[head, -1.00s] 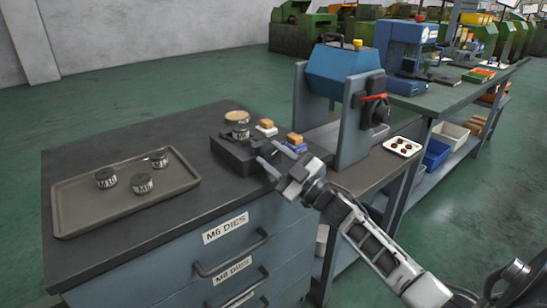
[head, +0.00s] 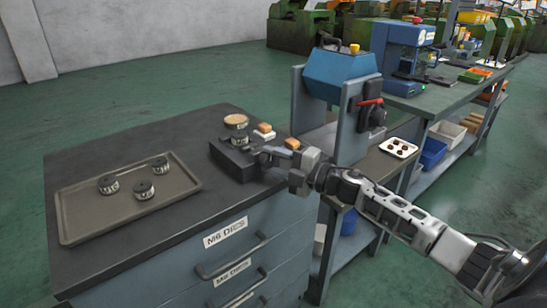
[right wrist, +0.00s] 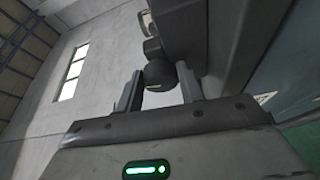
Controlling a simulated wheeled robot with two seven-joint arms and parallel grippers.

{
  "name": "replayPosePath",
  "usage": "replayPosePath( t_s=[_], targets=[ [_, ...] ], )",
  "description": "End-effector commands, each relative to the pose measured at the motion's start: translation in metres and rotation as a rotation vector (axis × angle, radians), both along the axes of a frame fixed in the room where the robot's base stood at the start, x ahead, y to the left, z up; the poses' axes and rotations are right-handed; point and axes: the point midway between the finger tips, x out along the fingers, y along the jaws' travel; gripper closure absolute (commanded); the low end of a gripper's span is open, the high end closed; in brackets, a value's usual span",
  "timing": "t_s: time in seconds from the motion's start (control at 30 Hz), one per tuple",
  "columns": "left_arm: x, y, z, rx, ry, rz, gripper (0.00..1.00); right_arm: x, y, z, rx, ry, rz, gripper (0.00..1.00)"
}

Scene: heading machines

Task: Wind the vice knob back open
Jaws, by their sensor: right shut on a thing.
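The vice (head: 229,163) is a dark block on the cabinet top, near its right edge. My right gripper (head: 268,155) reaches the vice's right side. In the right wrist view the round dark vice knob (right wrist: 160,74) sits between my right gripper's fingertips (right wrist: 160,88), and the gripper is shut on it. In the head view the fingers hide the knob. My left gripper is not in view.
A tray (head: 75,222) with three round dies stands on the cabinet's left. Small brushes or blocks (head: 265,131) lie behind the vice. A blue machine (head: 340,75) on grey uprights stands to the right, close to my right arm.

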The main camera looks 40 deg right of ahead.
Motion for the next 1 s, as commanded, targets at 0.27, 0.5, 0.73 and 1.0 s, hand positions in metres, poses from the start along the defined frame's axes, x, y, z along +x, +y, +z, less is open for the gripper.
replayPosePath(
  t_s=[0.27,0.5,0.73,1.0],
  targets=[
    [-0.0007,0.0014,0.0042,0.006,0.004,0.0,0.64,-0.0004,0.0001,0.0013,-0.155,-0.008,0.001,0.85],
    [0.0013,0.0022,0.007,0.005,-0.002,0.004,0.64,-0.0003,0.0003,0.0009,-0.213,-0.014,0.0,0.85],
    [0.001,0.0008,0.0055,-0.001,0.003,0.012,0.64,-0.0003,0.0006,0.0005,-0.224,-0.016,0.001,0.85],
    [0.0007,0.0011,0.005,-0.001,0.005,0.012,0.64,-0.0003,0.0006,0.0004,-0.224,-0.016,0.001,0.54]
  ],
)
